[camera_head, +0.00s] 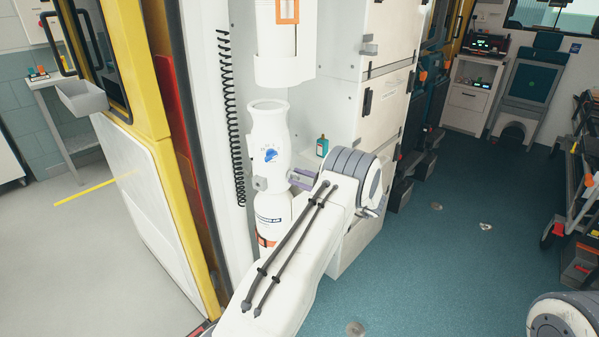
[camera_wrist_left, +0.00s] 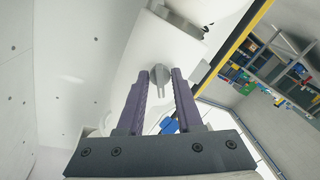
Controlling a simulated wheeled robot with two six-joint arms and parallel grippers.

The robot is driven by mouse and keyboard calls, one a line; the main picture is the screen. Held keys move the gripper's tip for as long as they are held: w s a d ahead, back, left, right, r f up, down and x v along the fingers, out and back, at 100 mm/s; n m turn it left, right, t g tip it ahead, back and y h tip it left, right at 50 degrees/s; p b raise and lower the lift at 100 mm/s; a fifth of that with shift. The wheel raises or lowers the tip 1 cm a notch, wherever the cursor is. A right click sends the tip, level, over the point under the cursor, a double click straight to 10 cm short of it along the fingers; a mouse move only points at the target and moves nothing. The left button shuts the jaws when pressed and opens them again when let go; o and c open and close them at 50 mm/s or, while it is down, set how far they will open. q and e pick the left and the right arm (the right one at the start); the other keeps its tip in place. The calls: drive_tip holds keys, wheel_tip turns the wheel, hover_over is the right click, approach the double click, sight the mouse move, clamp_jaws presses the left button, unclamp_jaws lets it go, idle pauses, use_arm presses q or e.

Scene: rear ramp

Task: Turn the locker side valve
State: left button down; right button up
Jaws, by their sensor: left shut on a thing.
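The side valve is a small grey knob (camera_wrist_left: 161,78) on a white rounded body in the left wrist view. My left gripper (camera_wrist_left: 160,80) has its two purple fingers on either side of the knob and is shut on it. In the head view the left gripper (camera_head: 293,177) reaches the right side of a white cylinder (camera_head: 269,135) with a blue logo; the knob is hidden there by the fingers. My right gripper is not in view.
A white cabinet (camera_head: 385,45) stands close behind the left arm, with a small green bottle (camera_head: 322,146) on a ledge. A coiled black cable (camera_head: 229,120) hangs left of the cylinder. A yellow-edged door (camera_head: 152,75) is further left. The blue-green floor (camera_head: 440,255) is mostly clear.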

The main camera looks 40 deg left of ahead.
use_arm(q)
drive_tip(key=shift+r+m+p, duration=0.15)
drive_tip(key=shift+m+p, duration=0.45)
drive_tip(key=shift+m, duration=1)
drive_tip(key=shift+r+m+p, duration=0.1)
drive_tip(key=shift+m+p, duration=0.5)
drive_tip(key=shift+m, duration=1)
drive_tip(key=c, duration=0.9)
unclamp_jaws()
drive_tip(key=shift+c, duration=0.2)
drive_tip(key=shift+s, duration=0.1)
drive_tip(key=shift+f, duration=0.15)
drive_tip(key=w+d+b, duration=0.1)
drive_tip(key=d, duration=0.9)
drive_tip(key=shift+d, duration=0.3)
drive_tip(key=shift+w+r, duration=0.1)
drive_tip(key=shift+r, duration=0.1)
